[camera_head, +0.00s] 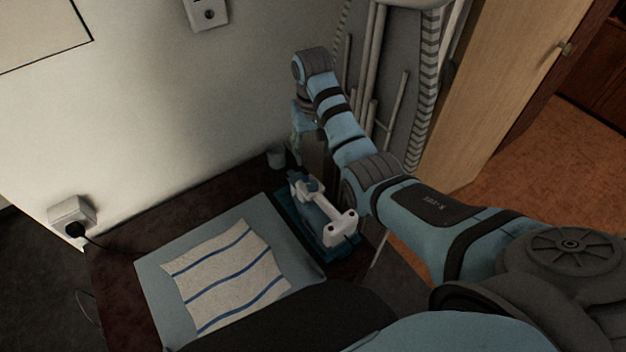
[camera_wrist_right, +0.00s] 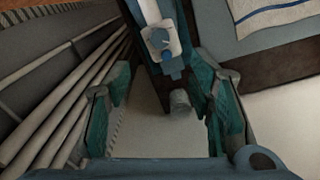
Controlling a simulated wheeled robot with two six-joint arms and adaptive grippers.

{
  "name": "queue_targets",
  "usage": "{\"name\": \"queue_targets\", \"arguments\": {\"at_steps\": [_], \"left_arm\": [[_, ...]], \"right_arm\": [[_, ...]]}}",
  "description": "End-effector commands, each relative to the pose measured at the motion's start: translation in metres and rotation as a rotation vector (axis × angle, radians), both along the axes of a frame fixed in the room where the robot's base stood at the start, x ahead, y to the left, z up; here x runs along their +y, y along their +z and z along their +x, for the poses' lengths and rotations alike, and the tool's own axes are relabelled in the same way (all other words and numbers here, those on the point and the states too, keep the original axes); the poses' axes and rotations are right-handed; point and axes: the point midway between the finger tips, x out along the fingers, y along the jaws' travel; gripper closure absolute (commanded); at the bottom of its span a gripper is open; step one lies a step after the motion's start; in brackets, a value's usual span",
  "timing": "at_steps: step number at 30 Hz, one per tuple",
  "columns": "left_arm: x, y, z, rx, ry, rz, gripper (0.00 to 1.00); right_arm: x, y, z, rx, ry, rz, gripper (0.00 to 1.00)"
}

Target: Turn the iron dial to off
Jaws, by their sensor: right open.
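The iron (camera_head: 329,221), white and blue, sits in a teal base (camera_head: 300,232) on the dark table. Its blue part (camera_head: 312,184) is at the end facing the wall; I cannot tell for certain which part is the dial. In the right wrist view the iron (camera_wrist_right: 160,44) is at the top, beyond the fingers. My right gripper (camera_head: 299,128) hangs down near the wall, behind the iron and apart from it. In the right wrist view it (camera_wrist_right: 162,92) is open and empty, with teal pads wide apart. My left gripper is not in view.
A small grey cup (camera_head: 277,157) stands at the table's back corner, and shows between the fingers in the wrist view (camera_wrist_right: 180,103). A striped cloth (camera_head: 232,276) lies on a blue-grey board (camera_head: 157,288). Pale pipes (camera_head: 372,75) stand behind my right arm. A plug and cord (camera_head: 76,229) are at left.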

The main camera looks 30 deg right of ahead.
Motion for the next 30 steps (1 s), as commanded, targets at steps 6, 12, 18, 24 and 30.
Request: {"name": "queue_targets", "arguments": {"at_steps": [6, 12, 18, 24, 30], "left_arm": [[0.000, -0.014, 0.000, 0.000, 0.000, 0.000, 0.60], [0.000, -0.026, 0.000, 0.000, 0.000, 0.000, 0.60], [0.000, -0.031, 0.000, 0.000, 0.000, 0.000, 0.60], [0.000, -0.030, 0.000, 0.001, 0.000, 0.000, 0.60], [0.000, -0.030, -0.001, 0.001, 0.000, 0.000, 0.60]], "right_arm": [[0.000, -0.063, -0.001, 0.005, 0.004, 0.001, 0.52], [0.000, -0.114, -0.001, 0.003, 0.005, 0.001, 0.52], [0.000, -0.132, 0.000, 0.000, 0.005, 0.000, 0.52], [0.000, -0.132, 0.000, 0.000, 0.005, 0.000, 0.52], [0.000, -0.131, 0.000, 0.000, 0.006, 0.000, 0.82]]}}
